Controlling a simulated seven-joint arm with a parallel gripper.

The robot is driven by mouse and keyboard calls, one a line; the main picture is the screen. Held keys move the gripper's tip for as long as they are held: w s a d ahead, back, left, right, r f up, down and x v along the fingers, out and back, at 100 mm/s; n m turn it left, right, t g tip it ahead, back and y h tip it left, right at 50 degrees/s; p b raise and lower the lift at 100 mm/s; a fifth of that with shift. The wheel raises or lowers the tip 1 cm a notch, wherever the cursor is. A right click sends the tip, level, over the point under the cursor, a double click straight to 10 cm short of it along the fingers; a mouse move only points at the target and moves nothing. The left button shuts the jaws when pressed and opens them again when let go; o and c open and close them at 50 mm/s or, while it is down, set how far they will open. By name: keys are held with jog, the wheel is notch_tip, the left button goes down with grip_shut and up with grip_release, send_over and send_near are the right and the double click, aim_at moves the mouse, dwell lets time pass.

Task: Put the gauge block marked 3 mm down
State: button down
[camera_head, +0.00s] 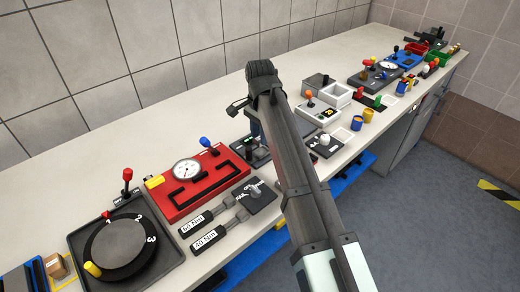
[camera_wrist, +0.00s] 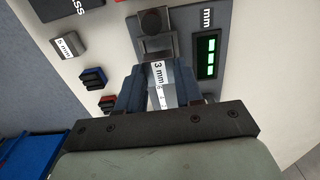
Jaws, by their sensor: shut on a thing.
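In the wrist view the gauge block marked 3 mm (camera_wrist: 158,73) is a small silver-grey block with a white label. My gripper (camera_wrist: 158,88) is shut on it, one dark finger on each side. The block's far end is close to a grey seat below a round black knob (camera_wrist: 152,22) on a dark device; I cannot tell whether they touch. The device has a green-lit display (camera_wrist: 207,57) with "mm" beside it.
Left of my gripper lie a block marked 5 mm (camera_wrist: 67,46) and two dark blocks, one blue-topped (camera_wrist: 93,77) and one red-topped (camera_wrist: 107,103). A red dial-gauge fixture (camera_head: 190,180) and a rotary dial (camera_head: 120,243) stand on the pale bench (camera_head: 175,110). Bare bench runs along the wall.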

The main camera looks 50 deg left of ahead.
jog(key=shift+r, duration=0.5)
